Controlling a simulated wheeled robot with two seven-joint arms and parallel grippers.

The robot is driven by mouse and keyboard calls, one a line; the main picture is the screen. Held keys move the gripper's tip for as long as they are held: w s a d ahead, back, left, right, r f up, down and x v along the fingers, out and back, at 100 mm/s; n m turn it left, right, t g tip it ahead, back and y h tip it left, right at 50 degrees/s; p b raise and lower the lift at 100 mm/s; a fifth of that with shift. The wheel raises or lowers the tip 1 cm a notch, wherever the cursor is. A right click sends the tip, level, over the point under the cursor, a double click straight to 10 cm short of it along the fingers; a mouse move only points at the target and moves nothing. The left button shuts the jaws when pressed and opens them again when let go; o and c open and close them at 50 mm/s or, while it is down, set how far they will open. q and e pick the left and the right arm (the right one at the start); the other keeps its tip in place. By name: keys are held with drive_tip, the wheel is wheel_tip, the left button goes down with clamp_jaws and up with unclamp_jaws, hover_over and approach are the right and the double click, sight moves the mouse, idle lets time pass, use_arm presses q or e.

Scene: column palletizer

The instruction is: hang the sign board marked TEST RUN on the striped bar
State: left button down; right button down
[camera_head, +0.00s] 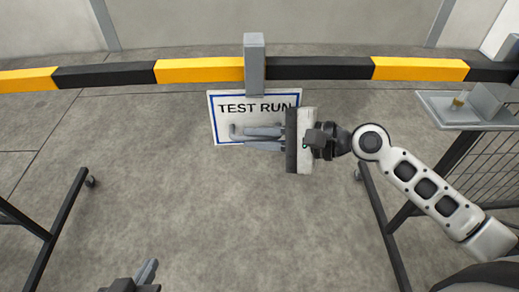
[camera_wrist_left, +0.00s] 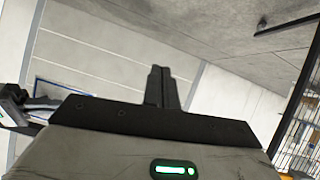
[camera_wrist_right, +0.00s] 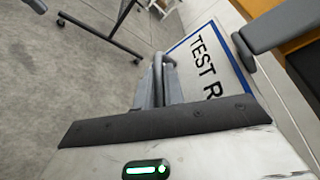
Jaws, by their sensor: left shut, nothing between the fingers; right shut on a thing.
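The white sign board marked TEST RUN (camera_head: 222,129), blue-bordered, is just below the yellow-and-black striped bar (camera_head: 200,70). A grey upright bracket (camera_head: 254,65) crosses in front of the bar down to the board's top edge. I cannot tell whether it bears on the bar. My right gripper (camera_head: 240,138) is shut on the board, apparently by a grey curved handle (camera_wrist_right: 158,68) at its face; the fingers hide part of it. The board's lettering shows in the right wrist view (camera_wrist_right: 203,62). My left gripper (camera_head: 150,268) is shut and empty, low and away from the board; its fingers show in its wrist view (camera_wrist_left: 161,88).
A grey tray stand (camera_head: 450,110) with a mesh side stands at the right, near the bar's end. Dark stand legs (camera_head: 62,215) on casters are at the left. The concrete floor (camera_head: 200,210) between is clear. A pale wall (camera_head: 270,22) lies behind the bar.

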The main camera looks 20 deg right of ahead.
drive_tip(key=shift+w+d, duration=0.1)
drive_tip(key=shift+w, duration=0.3)
use_arm(q)
drive_tip(key=shift+d+f+b, duration=0.1)
drive_tip(key=shift+f+b, duration=0.4)
drive_tip(key=shift+b, duration=0.6)
use_arm(e)
drive_tip(key=shift+w+f, duration=0.1)
drive_tip(key=shift+f, duration=1.25)
drive_tip(key=c, duration=1.4)
unclamp_jaws()
drive_tip(key=shift+d, duration=0.15)
